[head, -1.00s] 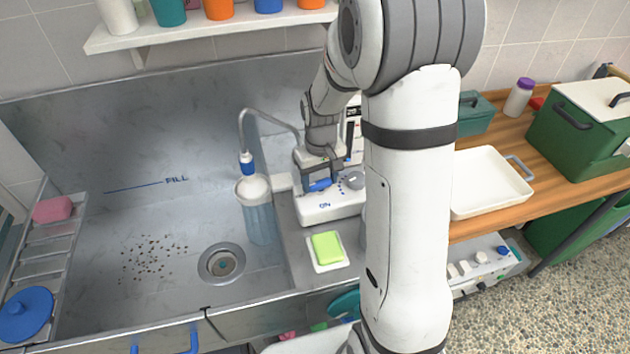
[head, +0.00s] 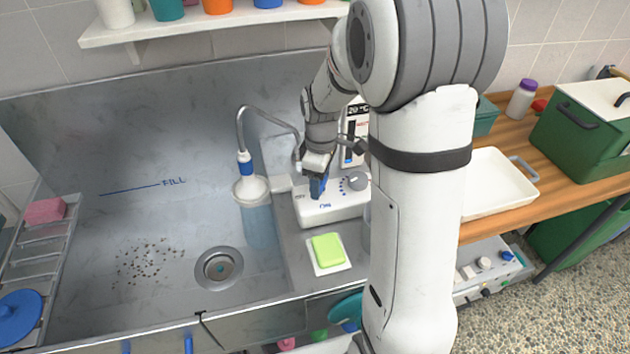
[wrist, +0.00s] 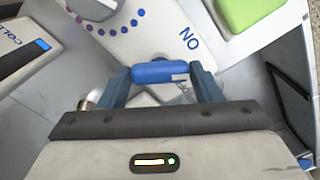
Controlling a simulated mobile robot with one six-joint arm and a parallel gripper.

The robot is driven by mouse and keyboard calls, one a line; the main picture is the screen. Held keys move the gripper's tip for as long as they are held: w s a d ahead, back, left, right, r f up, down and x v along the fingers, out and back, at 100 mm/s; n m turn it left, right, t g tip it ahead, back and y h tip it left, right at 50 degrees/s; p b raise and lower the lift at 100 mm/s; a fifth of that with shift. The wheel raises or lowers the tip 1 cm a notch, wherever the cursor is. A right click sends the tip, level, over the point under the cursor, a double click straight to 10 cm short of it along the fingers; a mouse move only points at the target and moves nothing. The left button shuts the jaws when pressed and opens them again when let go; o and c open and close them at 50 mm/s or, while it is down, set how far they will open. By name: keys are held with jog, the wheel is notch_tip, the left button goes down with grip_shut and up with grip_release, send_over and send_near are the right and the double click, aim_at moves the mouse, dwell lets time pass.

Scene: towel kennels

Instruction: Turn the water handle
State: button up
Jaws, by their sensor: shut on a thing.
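The water handle is a small blue lever (head: 318,187) on the white control box (head: 335,212) at the right edge of the steel sink. In the wrist view the blue handle (wrist: 163,72) lies across between my two fingers. My gripper (wrist: 164,80) is shut on it, one finger at each end. In the head view my gripper (head: 317,172) points down over the box, and the handle points toward the blue "ON" mark (head: 325,205). The "ON" mark (wrist: 188,40) also shows beyond the handle in the wrist view. My wrist partly hides the handle's base.
A grey hose ends in a white spray head (head: 251,188) over a pale blue translucent column in the sink. A grey dial (head: 358,181) sits close right of my gripper. A green sponge (head: 327,249) lies in front. A shelf (head: 200,32) with cups hangs behind.

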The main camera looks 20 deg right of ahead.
jog(key=shift+n, duration=0.4)
jog(key=o, duration=1)
jog(key=shift+r, duration=0.1)
notch_tip(320, 180, up, 8)
jog(key=shift+f+b, duration=0.2)
jog(key=shift+b, duration=0.2)
